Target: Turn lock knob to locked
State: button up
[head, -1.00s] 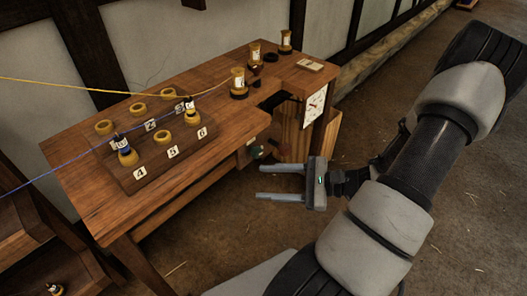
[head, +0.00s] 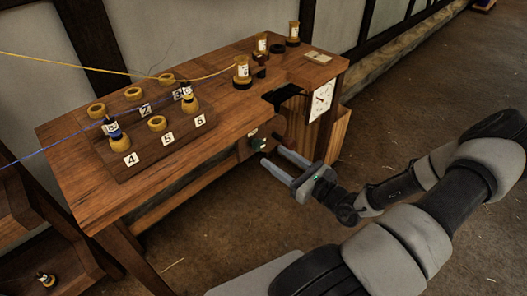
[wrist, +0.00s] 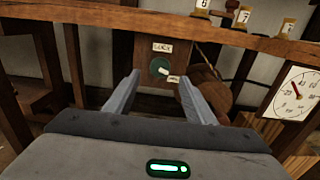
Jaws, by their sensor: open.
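The lock knob (wrist: 159,67) is a small dark green disc on a wooden panel under the bench top. A light mark shows at its lower right, toward a second small label (wrist: 173,79) that I cannot read. A label reading LOCK (wrist: 162,47) sits above the knob. My gripper (wrist: 159,80) is open and empty, its two fingers pointing at the panel with the knob between them in the wrist view. In the head view my gripper (head: 272,155) is just in front of the knob (head: 258,146). Whether the fingertips touch anything is unclear.
A round wooden part (wrist: 206,88) is right of the knob. The bench (head: 90,195) carries a numbered block (head: 150,165) with cups and spools, and taut blue and yellow cords. A white dial (head: 321,100) hangs on its right end. The floor in front is clear.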

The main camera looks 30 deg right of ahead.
aim_at(261, 147)
jog(key=b+x, duration=0.1)
jog(key=x, duration=0.5)
jog(key=shift+w, duration=0.2)
jog(key=shift+c, duration=0.3)
jog(key=c, duration=1)
jog(key=shift+o, duration=0.2)
